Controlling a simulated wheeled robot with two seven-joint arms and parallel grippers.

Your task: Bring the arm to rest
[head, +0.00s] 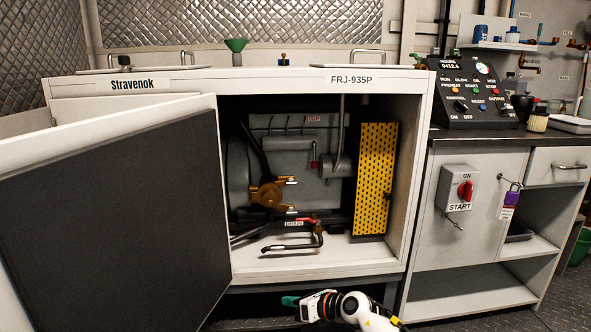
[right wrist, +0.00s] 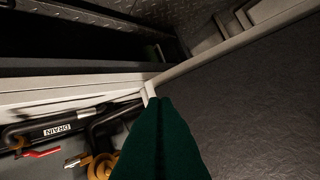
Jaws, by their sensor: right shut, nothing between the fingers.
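Inside are a brass valve (head: 268,193), a red drain lever (head: 306,220) and a yellow perforated panel (head: 376,180). My left gripper is not in view.
A grey side cabinet (head: 425,240) stands at the right, with a red START switch (head: 465,191) and a purple padlock (head: 512,198). A black control box (head: 472,95) sits on top. The open door takes up the left side. A green funnel (head: 235,50) stands on the chiller top.

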